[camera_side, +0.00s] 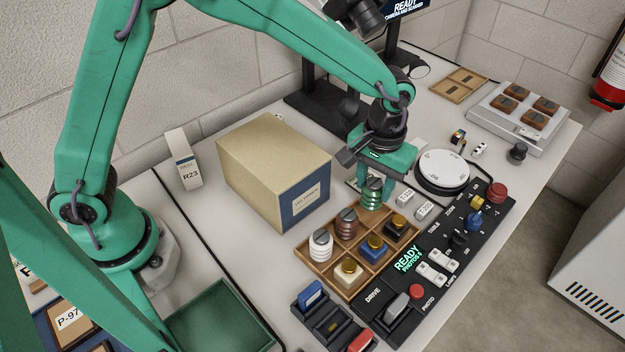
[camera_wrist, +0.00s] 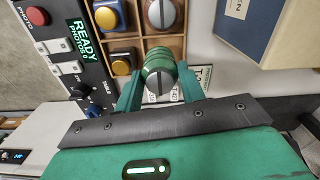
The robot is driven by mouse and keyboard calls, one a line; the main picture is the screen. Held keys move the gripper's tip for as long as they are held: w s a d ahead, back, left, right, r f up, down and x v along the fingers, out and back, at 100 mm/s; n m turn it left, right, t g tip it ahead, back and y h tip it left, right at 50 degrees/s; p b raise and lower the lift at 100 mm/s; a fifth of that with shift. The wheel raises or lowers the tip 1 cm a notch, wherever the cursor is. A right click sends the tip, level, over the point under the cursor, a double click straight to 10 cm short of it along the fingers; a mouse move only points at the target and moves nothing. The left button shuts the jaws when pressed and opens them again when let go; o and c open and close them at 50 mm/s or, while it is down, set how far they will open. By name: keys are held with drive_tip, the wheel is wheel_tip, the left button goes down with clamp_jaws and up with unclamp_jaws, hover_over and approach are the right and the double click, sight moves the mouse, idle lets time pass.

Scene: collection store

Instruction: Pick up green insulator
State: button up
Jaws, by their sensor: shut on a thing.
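The green insulator (camera_side: 373,192) is a ribbed green piece with a grey slotted cap. It stands upright at the far corner compartment of the wooden tray (camera_side: 333,285). My gripper (camera_side: 376,180) is shut on it from above, with the green fingers on either side. In the wrist view the insulator (camera_wrist: 160,72) sits between my two fingertips (camera_wrist: 160,88). Whether its base touches the tray floor is hidden. A white insulator (camera_side: 320,244) and a brown one (camera_side: 346,223) stand in the same tray.
Blue, cream and black knobs with yellow tops fill other compartments, close by. A cardboard box (camera_side: 262,172) stands left of the tray. A control panel (camera_side: 440,262) and a white round turntable (camera_side: 442,170) lie to the right. An empty green tray (camera_side: 215,322) is at front left.

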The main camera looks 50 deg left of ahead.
drive_tip(key=s+d+r, duration=0.5)
drive_tip(key=s+r, duration=0.1)
drive_tip(key=s, duration=0.3)
drive_tip(key=shift+d, duration=0.2)
drive_tip(key=shift+a+r, duration=0.1)
drive_tip(key=shift+r, duration=0.1)
